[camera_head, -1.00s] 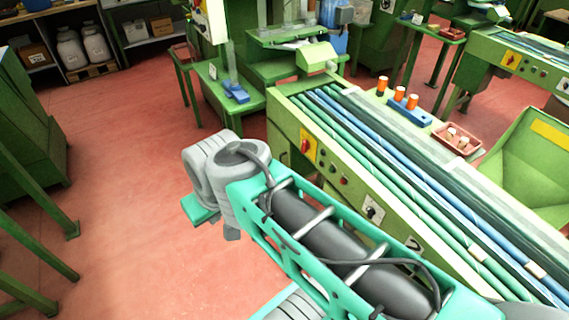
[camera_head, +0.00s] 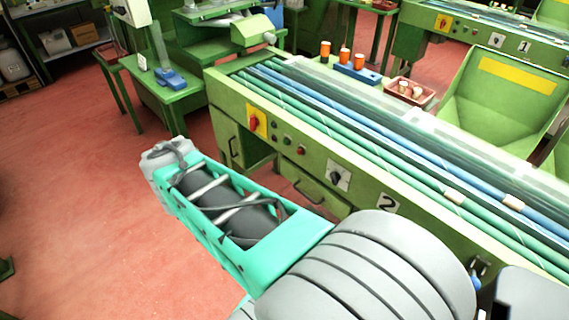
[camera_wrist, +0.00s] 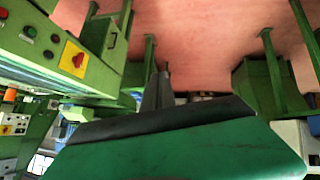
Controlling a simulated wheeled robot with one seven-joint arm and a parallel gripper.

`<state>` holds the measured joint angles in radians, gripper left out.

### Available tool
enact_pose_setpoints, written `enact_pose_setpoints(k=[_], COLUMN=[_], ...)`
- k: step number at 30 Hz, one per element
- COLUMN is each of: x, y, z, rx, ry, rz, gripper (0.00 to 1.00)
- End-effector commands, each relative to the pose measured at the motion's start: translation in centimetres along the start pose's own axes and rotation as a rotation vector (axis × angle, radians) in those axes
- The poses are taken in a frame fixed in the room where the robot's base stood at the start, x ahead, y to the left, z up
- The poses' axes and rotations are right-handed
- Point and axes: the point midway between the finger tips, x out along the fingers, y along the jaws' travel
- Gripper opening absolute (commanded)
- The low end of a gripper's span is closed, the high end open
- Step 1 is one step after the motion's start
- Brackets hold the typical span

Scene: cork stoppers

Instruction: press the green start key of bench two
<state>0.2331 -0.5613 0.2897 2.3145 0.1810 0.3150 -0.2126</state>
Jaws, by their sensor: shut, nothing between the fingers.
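Bench two (camera_head: 388,203) carries a "2" plate on its green front panel. On that panel, a red rotary switch (camera_head: 255,122) sits on a yellow plate, with a small greenish key (camera_head: 276,139) and a red key (camera_head: 301,151) to its right. The keys are too small to read clearly. In the wrist view the red switch (camera_wrist: 74,59), a greenish key (camera_wrist: 30,31) and a red key (camera_wrist: 3,12) show at upper left. My gripper (camera_wrist: 161,75) is shut and empty, dark fingers together, apart from the panel. It is hidden in the head view.
Bench two's belt carries several cork stoppers (camera_head: 513,202). A black selector (camera_head: 339,178) and handles sit along its front. A blue rack (camera_head: 357,73) and a reddish tray (camera_head: 410,92) lie behind. Bench one (camera_head: 524,46) stands further back. The red floor at left is clear.

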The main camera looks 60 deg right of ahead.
Motion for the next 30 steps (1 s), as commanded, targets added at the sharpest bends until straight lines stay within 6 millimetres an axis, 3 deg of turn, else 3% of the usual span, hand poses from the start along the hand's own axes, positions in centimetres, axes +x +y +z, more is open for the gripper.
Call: enact_pose_setpoints(k=[1,3,6,9,11,15,18,30], x=[4.7,8.3,12.9,16.4,17.8,18.9,18.8,18.4], y=[1.6,4.8,9.7,14.4,16.9,20.5,21.6,22.1], z=[2.8,4.2,6.8,10.0,11.8,14.2,14.6,14.2], rx=[0.001,-0.014,-0.056,-0.119,-0.162,-0.245,-0.274,-0.278], ry=[0.035,0.095,0.172,0.232,0.257,0.291,0.3,0.303], rz=[0.066,0.169,0.33,0.499,0.592,0.741,0.784,0.788], gripper=[0.0,0.0,0.0,0.0,0.0,0.0,0.0,0.0])
